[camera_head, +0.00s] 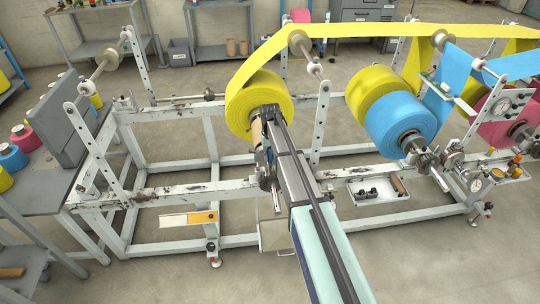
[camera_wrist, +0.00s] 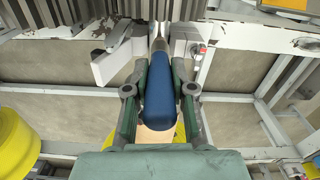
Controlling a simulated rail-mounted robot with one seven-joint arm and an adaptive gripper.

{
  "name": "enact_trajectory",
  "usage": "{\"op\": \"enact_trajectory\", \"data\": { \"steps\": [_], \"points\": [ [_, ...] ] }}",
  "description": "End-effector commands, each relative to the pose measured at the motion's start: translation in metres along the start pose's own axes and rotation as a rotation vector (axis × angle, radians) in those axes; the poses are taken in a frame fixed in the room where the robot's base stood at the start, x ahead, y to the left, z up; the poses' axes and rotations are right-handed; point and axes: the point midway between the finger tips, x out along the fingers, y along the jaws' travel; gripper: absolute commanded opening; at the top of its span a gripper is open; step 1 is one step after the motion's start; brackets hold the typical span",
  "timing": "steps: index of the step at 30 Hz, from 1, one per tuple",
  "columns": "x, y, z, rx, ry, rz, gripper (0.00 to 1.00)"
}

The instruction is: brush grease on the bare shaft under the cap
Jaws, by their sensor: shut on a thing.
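In the wrist view my gripper (camera_wrist: 159,88) has its two green fingers closed around the blue handle (camera_wrist: 174,108) of a brush. In the camera_head view my arm hides most of my gripper, close to the front rail below the left yellow roll (camera_head: 272,88). I cannot make out the cap or the bare shaft.
A white bracket (camera_wrist: 113,62) stands close left of the brush, and a white post with a red spot (camera_wrist: 204,52) close right. The white machine frame (camera_head: 165,190) spans the scene. A parts tray (camera_head: 362,198) and a blue roll (camera_head: 395,118) lie to the right.

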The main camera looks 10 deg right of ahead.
Motion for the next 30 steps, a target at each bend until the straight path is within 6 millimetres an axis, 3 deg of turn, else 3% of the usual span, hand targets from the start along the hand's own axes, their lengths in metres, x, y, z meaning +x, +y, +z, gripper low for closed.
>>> {"op": "enact_trajectory", "data": {
  "steps": [10, 30],
  "points": [
    [-0.004, 0.003, -0.035, 0.0, 0.0, 0.0, 0.0],
    [-0.062, 0.003, -0.031, -0.001, 0.0, 0.0, 0.0]
  ]
}}
